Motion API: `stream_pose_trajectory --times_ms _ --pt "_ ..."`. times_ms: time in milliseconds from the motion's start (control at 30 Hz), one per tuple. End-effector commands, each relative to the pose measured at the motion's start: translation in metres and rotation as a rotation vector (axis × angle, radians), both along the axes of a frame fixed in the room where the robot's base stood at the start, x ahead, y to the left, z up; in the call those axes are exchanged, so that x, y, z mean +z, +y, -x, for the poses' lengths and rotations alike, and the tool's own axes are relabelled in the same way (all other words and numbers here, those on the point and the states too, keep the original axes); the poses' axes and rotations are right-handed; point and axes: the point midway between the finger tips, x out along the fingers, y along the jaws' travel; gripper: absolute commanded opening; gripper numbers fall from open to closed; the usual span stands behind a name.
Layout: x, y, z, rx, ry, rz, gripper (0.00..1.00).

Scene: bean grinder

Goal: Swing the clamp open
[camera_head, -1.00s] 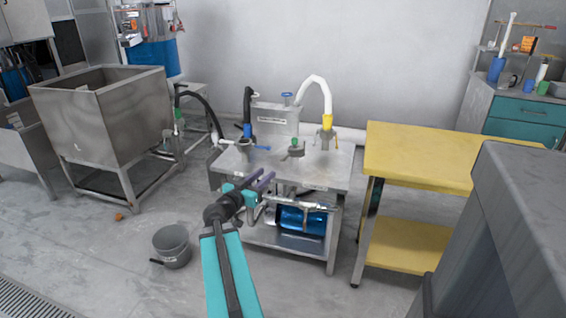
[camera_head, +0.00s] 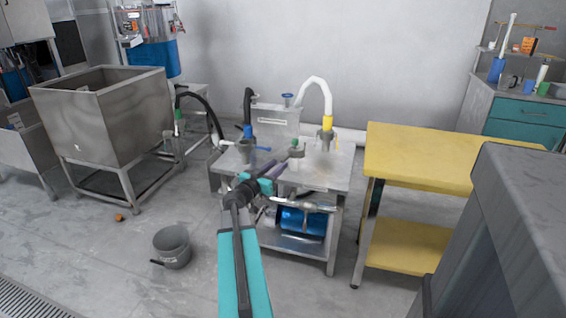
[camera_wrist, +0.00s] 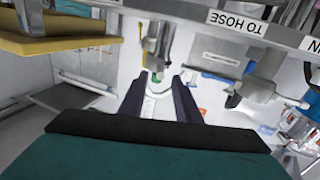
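A grey round fitting with a green top (camera_head: 296,152) stands at the middle of the metal cart's top (camera_head: 328,178). I cannot tell for sure which part is the clamp; this fitting may carry it. My gripper (camera_head: 282,168) is at the cart's front, just in front of and slightly left of that fitting in the head view. In the wrist view my gripper (camera_wrist: 161,80) has its two dark fingers spread apart. A grey fitting (camera_wrist: 158,40) is beyond the fingertips, and a small green part shows between the fingers. No grip on anything is visible.
A yellow table (camera_head: 415,155) stands right of the cart. A grey bucket (camera_head: 172,250) is on the floor.

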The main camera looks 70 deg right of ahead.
Motion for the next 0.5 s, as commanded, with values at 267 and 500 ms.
stream_pose_trajectory --times_ms 267,500 --pt "0.000 -0.033 0.006 -0.001 0.000 0.000 0.30" --pt "0.000 -0.050 0.010 -0.001 0.000 0.000 0.30"
